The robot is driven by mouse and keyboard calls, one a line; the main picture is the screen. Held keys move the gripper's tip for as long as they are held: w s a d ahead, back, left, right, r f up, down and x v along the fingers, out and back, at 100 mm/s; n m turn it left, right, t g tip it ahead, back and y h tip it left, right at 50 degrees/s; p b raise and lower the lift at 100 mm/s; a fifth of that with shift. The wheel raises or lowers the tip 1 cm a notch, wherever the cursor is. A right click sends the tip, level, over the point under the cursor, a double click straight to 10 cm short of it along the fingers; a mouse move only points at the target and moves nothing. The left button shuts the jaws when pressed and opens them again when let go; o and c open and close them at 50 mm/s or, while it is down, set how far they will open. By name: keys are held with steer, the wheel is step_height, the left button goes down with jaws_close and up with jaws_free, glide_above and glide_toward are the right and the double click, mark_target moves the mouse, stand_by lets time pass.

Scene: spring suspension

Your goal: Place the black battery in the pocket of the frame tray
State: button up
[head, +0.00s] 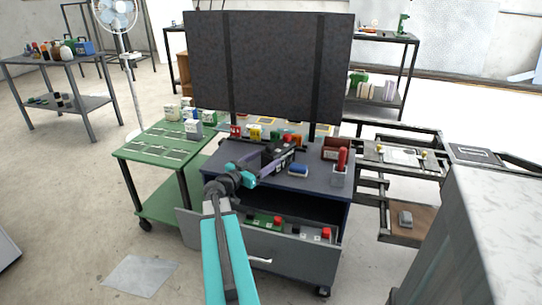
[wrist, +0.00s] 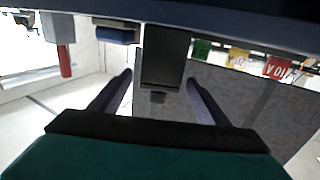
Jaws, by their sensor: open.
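A dark box-shaped block with a small cap, which looks like the black battery (wrist: 165,56), stands on the cart top in the wrist view, which is upside down. My gripper (wrist: 160,80) is open, with its two fingers to either side of the block in that view. I cannot tell whether the fingers touch it. In the head view my gripper (head: 277,166) is over the cart top and partly covers the block. A dark metal frame (head: 372,183) stands right of the cart, with a light tray (head: 400,156) and a brown panel. I cannot make out a pocket.
A blue-topped block (head: 298,170) and a red-handled tool in a grey holder (head: 340,177) stand right of my gripper on the cart. Coloured tags line the back edge below a large dark panel (head: 270,65). The cart's drawer (head: 225,240) is open. A green table (head: 160,150) stands left.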

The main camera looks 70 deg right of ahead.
steer(key=shift+v, duration=1.6)
